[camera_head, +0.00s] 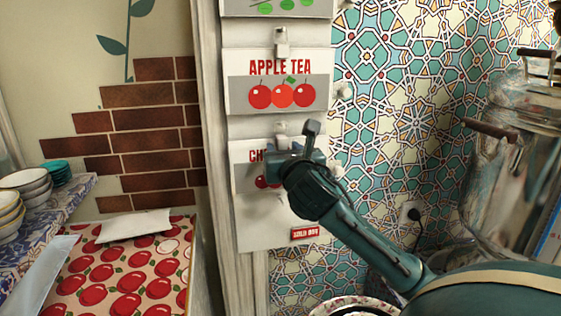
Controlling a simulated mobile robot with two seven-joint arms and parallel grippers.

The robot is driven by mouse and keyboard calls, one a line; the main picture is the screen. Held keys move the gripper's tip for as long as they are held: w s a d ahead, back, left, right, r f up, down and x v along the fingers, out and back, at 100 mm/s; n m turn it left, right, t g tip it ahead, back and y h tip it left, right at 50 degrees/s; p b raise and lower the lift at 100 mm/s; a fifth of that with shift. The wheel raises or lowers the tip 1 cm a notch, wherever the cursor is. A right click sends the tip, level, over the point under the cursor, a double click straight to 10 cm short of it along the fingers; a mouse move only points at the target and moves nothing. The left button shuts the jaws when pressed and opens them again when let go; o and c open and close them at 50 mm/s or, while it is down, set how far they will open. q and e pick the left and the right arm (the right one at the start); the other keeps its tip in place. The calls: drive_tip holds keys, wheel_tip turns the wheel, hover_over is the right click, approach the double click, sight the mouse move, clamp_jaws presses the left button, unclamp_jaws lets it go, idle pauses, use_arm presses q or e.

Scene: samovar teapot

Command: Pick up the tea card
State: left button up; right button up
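A white apple tea card (240,95) with red apples on a grey band hangs at the upper middle. Below it hangs a second card (240,155) starting with "CH" and showing red fruit. My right gripper (291,138) is in front of this lower card and hides most of its lettering and picture. Its two fingers look spread apart, with nothing seen between them. I cannot tell whether it touches the card. My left gripper is not in view.
A lower white card has a red "SOLD OUT" label (305,233). A metal samovar (500,180) stands at right against tiled wall. Stacked bowls (25,182) stand at left. A paper (135,225) lies on an apple-patterned surface (125,285).

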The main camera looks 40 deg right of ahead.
clamp_jaws()
idle(0.4)
